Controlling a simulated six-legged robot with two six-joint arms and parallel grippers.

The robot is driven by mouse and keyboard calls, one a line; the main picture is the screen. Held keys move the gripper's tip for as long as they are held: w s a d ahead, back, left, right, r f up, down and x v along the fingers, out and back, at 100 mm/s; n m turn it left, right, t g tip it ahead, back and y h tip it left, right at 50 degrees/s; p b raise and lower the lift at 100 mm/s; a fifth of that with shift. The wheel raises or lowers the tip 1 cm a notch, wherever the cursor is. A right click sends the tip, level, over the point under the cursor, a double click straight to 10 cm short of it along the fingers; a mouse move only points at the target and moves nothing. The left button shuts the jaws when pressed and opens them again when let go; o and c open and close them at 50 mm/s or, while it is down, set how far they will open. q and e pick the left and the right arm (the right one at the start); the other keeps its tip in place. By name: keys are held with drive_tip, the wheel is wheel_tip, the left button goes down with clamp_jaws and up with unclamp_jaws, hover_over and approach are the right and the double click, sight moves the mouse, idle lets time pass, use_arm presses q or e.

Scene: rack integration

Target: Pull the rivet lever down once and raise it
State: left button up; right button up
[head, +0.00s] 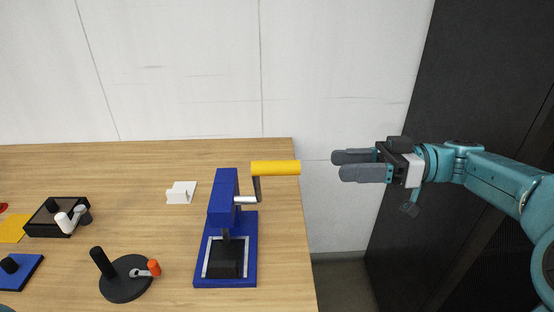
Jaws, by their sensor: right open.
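The blue rivet press (222,205) stands upright near the right edge of the wooden table. Its lever has a yellow handle (276,168) that sticks out to the right at the top, joined to the press by a dark arm and a silver shaft. My right gripper (338,166) is open and empty. It is to the right of the yellow handle, at about the same height in the picture, with its fingers pointing left and a gap between them and the handle. My left gripper is not in view.
On the wooden table (120,163) are a white block on a plate (181,192), a black round base with an orange-tipped crank (126,279), a black box with a white knob (57,216) and a blue plate (20,270). A dark cabinet (440,70) stands behind my right arm.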

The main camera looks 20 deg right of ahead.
sight(259, 167)
drive_tip(key=p+x, duration=0.2)
drive_tip(key=x, duration=1)
drive_tip(key=shift+s+p, duration=0.1)
drive_tip(key=shift+p, duration=0.25)
drive_tip(key=shift+a, duration=0.15)
